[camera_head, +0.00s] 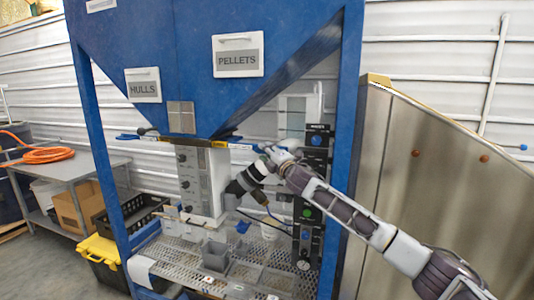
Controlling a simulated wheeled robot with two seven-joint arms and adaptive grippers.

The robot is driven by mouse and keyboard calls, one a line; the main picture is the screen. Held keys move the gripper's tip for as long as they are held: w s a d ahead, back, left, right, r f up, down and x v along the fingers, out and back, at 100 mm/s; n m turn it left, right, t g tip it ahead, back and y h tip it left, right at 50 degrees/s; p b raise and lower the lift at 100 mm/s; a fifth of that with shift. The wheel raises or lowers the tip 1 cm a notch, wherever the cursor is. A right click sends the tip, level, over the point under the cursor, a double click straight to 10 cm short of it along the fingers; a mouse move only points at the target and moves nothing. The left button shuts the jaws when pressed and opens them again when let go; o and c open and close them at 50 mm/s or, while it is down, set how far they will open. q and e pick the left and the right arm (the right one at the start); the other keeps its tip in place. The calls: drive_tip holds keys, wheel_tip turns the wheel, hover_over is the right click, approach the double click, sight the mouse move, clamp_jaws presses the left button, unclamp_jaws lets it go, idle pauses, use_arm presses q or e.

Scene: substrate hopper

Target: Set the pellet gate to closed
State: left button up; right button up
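The blue hopper (190,50) carries a PELLETS sign (238,55) on the right and a HULLS sign (142,85) on the left. Under its bottom edge runs a thin rail with a yellow label (219,144). A blue handle-like piece (124,137) and a black knob stick out at the rail's left end. Which part is the pellet gate, and its position, I cannot tell for sure. My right arm reaches in from the lower right, its wrist just below the rail's right end. My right gripper (232,201) points down and left; its fingers are too small to read. My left gripper is out of view.
A grey control box (201,180) stands under the hopper, left of my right gripper. A black panel (313,200) with buttons stands to the right. A perforated shelf (255,276) with a grey cup (215,256) lies below. Blue frame posts (348,130) bound the space.

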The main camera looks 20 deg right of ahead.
idle(0.3)
clamp_jaws()
drive_tip(key=shift+a, duration=0.1)
drive_tip(key=w+a+p, duration=0.1)
drive_tip(key=w+a, duration=0.3)
drive_tip(key=a, duration=0.1)
drive_tip(key=shift+a+r, duration=0.15)
drive_tip(key=shift+a, duration=0.25)
idle(0.4)
drive_tip(key=shift+c, duration=2)
unclamp_jaws()
drive_tip(key=o, duration=0.4)
drive_tip(key=shift+w+a, duration=0.2)
